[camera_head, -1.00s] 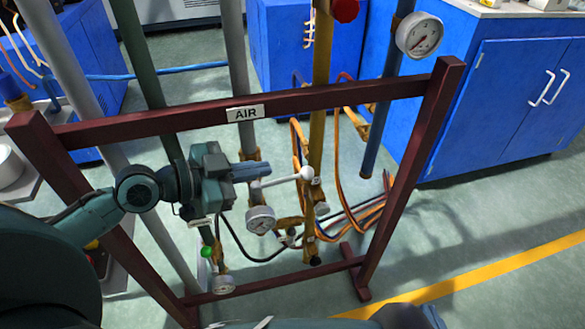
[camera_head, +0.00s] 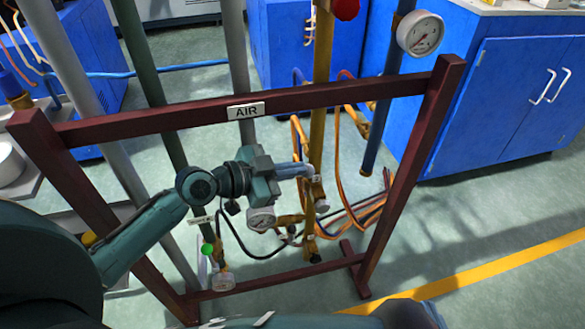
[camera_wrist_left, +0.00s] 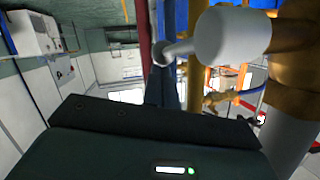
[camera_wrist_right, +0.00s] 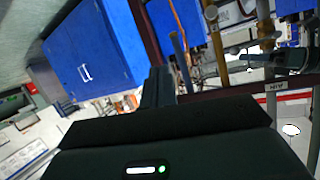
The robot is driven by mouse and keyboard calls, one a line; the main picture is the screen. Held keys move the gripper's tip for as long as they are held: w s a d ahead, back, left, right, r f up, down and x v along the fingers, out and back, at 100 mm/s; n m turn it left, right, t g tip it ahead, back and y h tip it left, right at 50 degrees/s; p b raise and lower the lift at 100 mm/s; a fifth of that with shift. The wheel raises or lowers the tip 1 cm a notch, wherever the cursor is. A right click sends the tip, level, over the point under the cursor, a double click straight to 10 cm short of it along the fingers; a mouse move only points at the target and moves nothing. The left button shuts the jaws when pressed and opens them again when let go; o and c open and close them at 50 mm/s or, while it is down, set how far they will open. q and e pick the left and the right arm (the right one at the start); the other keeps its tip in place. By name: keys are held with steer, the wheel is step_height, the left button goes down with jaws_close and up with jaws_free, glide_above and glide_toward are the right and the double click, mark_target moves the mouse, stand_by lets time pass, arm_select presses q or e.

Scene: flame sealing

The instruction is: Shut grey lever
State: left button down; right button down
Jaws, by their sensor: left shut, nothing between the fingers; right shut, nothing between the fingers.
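My left gripper (camera_head: 300,170) is shut and empty, reaching from the left through the maroon frame among the pipes. In the head view, the gripper and wrist cover the place of the grey lever, so its angle cannot be read there. In the left wrist view, the grey lever (camera_wrist_left: 228,36) shows as a thick pale hub with a thin arm ending in a knob, close to the shut left fingers (camera_wrist_left: 166,78). Whether they touch is unclear. My right gripper (camera_wrist_right: 158,84) is shut and empty in the right wrist view, away from the lever.
The maroon frame (camera_head: 350,97) with an AIR label (camera_head: 246,111) surrounds the pipes. A gauge (camera_head: 261,219) and green knob (camera_head: 207,249) sit below the left gripper. A yellow pipe (camera_head: 319,110) and orange hoses (camera_head: 345,190) are close right. Blue cabinets (camera_head: 500,110) stand behind.

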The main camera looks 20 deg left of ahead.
arm_select(q)
steer(key=shift+w+d+f+g+y+p, duration=0.2)
steer(key=shift+f+g+y+p, duration=0.45)
steer(key=shift+p, duration=1.35)
arm_select(e)
steer(key=shift+w+a+f+g, duration=0.2)
steer(key=shift+a+f+g, duration=0.05)
steer(key=shift+a+g, duration=0.2)
steer(key=shift+w+a+f+g, duration=0.25)
steer(key=shift+a+g, duration=0.1)
steer(key=shift+g, duration=0.1)
arm_select(q)
steer(key=shift+r, duration=0.15)
arm_select(e)
steer(key=shift+r, duration=0.15)
